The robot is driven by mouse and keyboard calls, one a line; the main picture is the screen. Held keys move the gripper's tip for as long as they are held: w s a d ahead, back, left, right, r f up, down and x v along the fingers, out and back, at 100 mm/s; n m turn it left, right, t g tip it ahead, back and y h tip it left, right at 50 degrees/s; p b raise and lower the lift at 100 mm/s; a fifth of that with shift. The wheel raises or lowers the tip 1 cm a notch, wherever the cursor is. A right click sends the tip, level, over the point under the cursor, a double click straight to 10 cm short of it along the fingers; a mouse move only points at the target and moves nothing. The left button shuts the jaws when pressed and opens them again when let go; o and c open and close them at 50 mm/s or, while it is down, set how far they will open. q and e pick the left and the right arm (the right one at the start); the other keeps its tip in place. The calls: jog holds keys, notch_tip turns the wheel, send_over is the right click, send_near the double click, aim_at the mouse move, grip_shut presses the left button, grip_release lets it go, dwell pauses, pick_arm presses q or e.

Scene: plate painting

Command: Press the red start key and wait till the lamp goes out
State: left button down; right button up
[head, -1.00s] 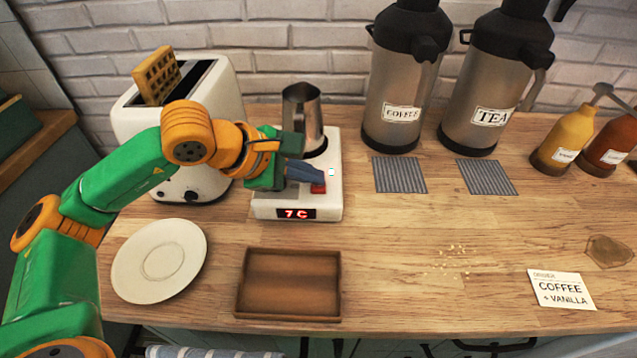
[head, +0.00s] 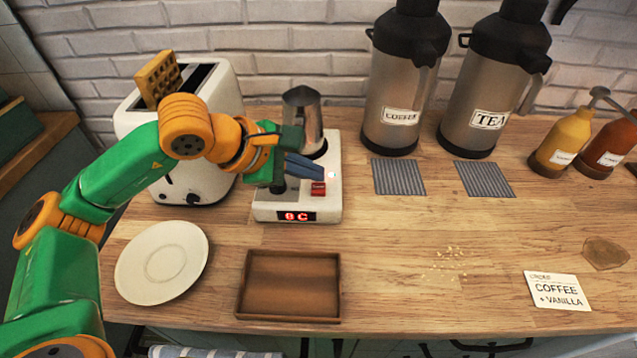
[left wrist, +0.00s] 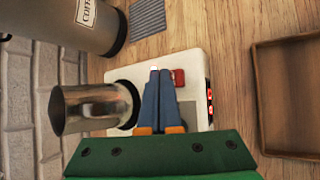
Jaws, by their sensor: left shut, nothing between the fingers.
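The white machine (head: 270,208) stands on the counter with a metal jug (head: 302,112) on its dark round plate. Its red key (head: 318,188) is uncovered near the front right corner; it also shows in the left wrist view (left wrist: 179,77). The red display (head: 296,216) seems to read "0 C". My left gripper (head: 322,172) is shut and empty, its blue fingertips just behind and above the key, apart from it. My right gripper is not in view.
A toaster (head: 205,120) with a waffle stands left of the machine. A plate (head: 160,262) and a brown tray (head: 290,255) lie in front. Coffee (head: 398,85) and tea (head: 490,90) flasks stand at the back right. The counter's middle right is mostly clear, with some crumbs.

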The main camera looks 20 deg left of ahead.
aim_at(311, 189)
pick_arm(q)
notch_tip(311, 189, up, 5)
jog(key=p, duration=0.4)
jog(key=shift+r, duration=0.1)
dwell(0.3)
dwell(0.4)
